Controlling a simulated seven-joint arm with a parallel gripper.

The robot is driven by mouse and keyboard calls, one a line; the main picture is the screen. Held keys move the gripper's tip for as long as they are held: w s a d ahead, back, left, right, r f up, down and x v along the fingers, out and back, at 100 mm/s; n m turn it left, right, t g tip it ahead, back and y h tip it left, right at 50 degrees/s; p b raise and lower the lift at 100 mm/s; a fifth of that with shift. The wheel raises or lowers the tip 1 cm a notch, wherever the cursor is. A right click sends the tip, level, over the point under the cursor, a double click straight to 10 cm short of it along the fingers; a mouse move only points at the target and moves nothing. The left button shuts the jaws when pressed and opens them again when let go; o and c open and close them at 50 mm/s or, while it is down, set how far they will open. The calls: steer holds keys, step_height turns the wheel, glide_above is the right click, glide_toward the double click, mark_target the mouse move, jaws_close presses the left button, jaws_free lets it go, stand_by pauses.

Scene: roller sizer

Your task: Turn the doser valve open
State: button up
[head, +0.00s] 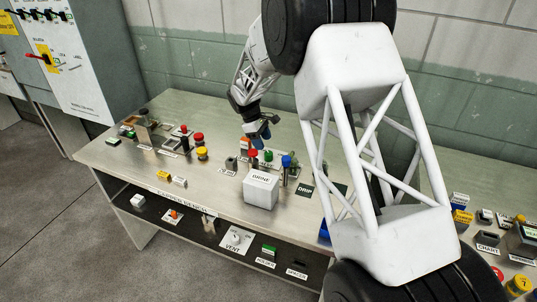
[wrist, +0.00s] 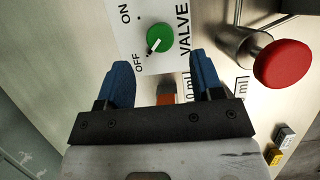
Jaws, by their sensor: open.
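The valve is a round green knob (wrist: 160,39) on a white plate marked ON, OFF and VALVE in the wrist view. Its pointer is turned toward OFF. My gripper (wrist: 161,68) is open and empty, with blue fingertips apart on either side, just short of the knob in the picture. In the head view my gripper (head: 260,135) hangs above the bench near a small green part (head: 268,156); whether this is the valve knob is hard to tell. An orange part (wrist: 167,90) shows between my fingers, partly hidden.
A large red knob (wrist: 284,62) on a metal shaft stands right of the valve plate. In the head view a white BRINE box (head: 261,190) stands in front of my gripper, and a blue-topped post (head: 287,161) stands to its right.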

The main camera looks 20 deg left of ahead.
mark_target(268, 153)
steer(key=shift+x, duration=3.3)
steer(key=c, duration=0.9)
